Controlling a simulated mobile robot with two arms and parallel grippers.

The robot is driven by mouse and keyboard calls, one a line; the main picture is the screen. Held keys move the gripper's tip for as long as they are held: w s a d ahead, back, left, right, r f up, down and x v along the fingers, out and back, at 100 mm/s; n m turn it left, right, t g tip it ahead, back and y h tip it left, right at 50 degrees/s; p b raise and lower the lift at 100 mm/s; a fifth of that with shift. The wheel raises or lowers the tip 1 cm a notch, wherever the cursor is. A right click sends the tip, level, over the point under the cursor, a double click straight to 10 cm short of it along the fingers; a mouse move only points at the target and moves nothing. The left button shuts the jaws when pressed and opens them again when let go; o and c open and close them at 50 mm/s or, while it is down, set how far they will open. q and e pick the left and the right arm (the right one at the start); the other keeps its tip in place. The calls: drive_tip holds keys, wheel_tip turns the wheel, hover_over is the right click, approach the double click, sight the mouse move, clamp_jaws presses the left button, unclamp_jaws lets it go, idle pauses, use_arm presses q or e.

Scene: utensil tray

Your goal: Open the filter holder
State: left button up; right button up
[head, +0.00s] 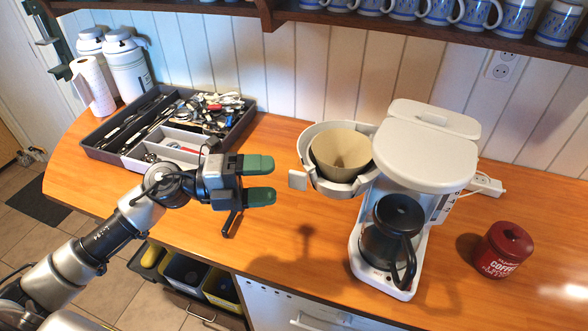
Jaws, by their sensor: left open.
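The white coffee maker (425,155) stands on the wooden counter, with a dark glass pot (392,232) on its base. Its filter holder (312,140) is swung out to the left of the machine, and a brown paper filter (341,152) sits in it. The holder's small handle tab (298,180) points left and toward the front. My left gripper (268,180) is open and empty, with its green fingertips just left of the tab and apart from it. My right gripper is not in view.
A grey utensil tray (247,122) full of cutlery lies at the back left, behind my left arm. A red coffee tin (503,249) stands right of the machine. A shelf (420,32) with several mugs hangs above. An open drawer (178,297) is below the counter.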

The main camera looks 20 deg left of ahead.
sight(294, 187)
use_arm(q)
drive_tip(key=p+x, duration=0.2)
drive_tip(key=x, duration=0.3)
drive_tip(key=shift+w+d, duration=0.1)
drive_tip(key=shift+d, duration=0.1)
